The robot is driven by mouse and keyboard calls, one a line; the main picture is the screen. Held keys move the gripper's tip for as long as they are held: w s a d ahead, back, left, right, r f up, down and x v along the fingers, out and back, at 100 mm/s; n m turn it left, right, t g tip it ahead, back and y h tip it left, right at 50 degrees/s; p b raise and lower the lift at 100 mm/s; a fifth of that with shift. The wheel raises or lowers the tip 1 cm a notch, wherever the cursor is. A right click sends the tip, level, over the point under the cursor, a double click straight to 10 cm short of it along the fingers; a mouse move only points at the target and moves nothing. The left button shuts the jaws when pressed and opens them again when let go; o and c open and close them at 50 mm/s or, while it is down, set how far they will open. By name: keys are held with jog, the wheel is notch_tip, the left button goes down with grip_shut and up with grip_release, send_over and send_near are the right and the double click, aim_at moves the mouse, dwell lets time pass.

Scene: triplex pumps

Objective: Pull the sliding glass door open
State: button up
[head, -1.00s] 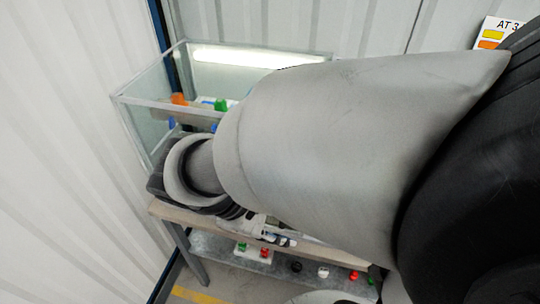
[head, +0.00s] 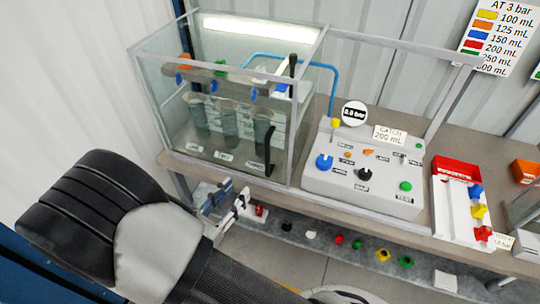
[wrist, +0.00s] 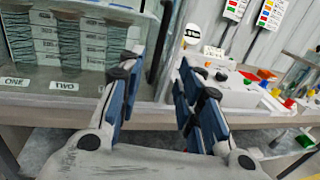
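The sliding glass door (head: 228,158) spans the front of a glass case. A dark vertical handle (head: 269,150) sits near its right edge. The door appears to cover the case front. In the wrist view, a dark upright bar that looks like the handle (wrist: 160,45) stands beyond the gap between my fingers. My gripper (head: 240,197) is low in front of the case, below the handle and apart from it. In the wrist view my gripper (wrist: 157,75) is open, with nothing between its blue-padded fingers.
Several cylinders (head: 230,122) stand inside the case. A rail frame (head: 405,45) runs right from the case, above a white control box (head: 362,172) with knobs. A red tray (head: 457,169) sits further right. Small coloured parts (head: 383,255) lie on the lower shelf (head: 325,255).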

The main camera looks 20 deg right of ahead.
aim_at(266, 157)
jog(key=b+x, duration=0.2)
jog(key=x, duration=1.4)
jog(key=shift+s, duration=0.1)
jog(key=shift+c, duration=0.6)
grip_shut()
